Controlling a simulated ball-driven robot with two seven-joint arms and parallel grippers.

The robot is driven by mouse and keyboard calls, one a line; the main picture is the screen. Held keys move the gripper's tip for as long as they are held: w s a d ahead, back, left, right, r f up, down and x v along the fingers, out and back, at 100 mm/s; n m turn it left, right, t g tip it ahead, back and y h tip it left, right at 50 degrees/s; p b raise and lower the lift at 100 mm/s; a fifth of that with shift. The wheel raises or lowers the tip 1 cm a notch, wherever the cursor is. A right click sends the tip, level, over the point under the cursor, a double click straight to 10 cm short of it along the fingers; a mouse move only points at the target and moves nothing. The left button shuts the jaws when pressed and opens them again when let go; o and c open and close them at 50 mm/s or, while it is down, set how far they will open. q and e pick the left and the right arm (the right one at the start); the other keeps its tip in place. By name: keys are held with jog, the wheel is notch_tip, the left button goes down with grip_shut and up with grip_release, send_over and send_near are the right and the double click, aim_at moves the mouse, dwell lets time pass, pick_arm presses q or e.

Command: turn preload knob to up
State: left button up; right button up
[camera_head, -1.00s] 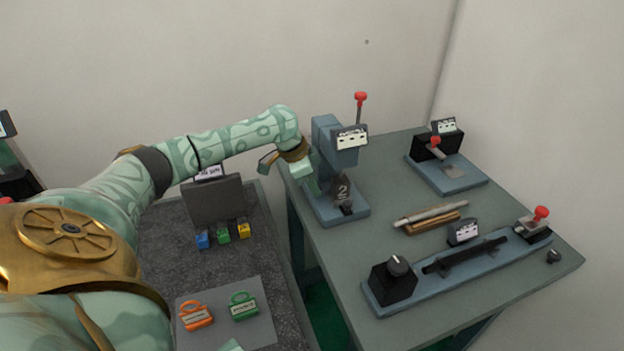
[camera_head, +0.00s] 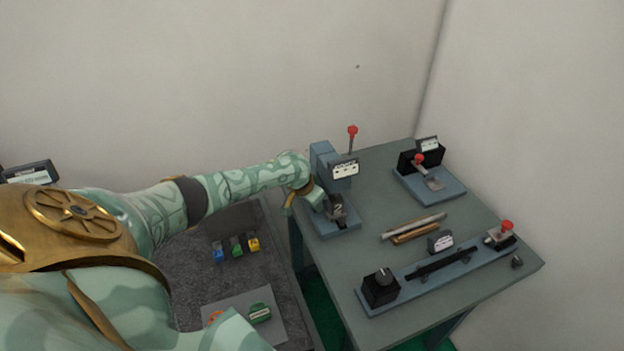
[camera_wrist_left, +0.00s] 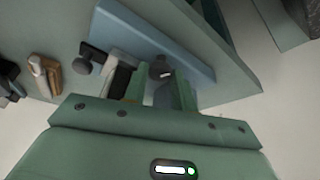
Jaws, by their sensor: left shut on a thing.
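A blue-grey press-like stand (camera_head: 325,165) with a white label and a red-topped lever stands at the table's left edge. A dark piece marked 2 (camera_head: 338,209) sits low on its base. My left gripper (camera_head: 318,199) reaches this stand from the left. In the left wrist view its two green fingers (camera_wrist_left: 160,92) are on either side of a small dark knob (camera_wrist_left: 160,68) with a white mark, and the gripper is shut on it. The label words are too small to read. My right gripper is not in view.
The long blue base (camera_head: 470,262) carries a slotted rail and a red-topped lever. Rods (camera_head: 413,228) lie mid-table. A second small fixture (camera_head: 430,180) stands behind. Coloured blocks (camera_head: 237,246) and padlock-like tags (camera_head: 260,313) lie on the dark left bench.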

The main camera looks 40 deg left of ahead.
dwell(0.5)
pick_arm(q)
jog(key=o, duration=1)
jog(key=shift+r, duration=0.1)
jog(key=p+v, duration=0.5)
jog(key=v, duration=1.1)
jog(key=shift+s+p, duration=0.15)
jog(key=shift+p, duration=0.2)
jog(key=shift+c, duration=0.2)
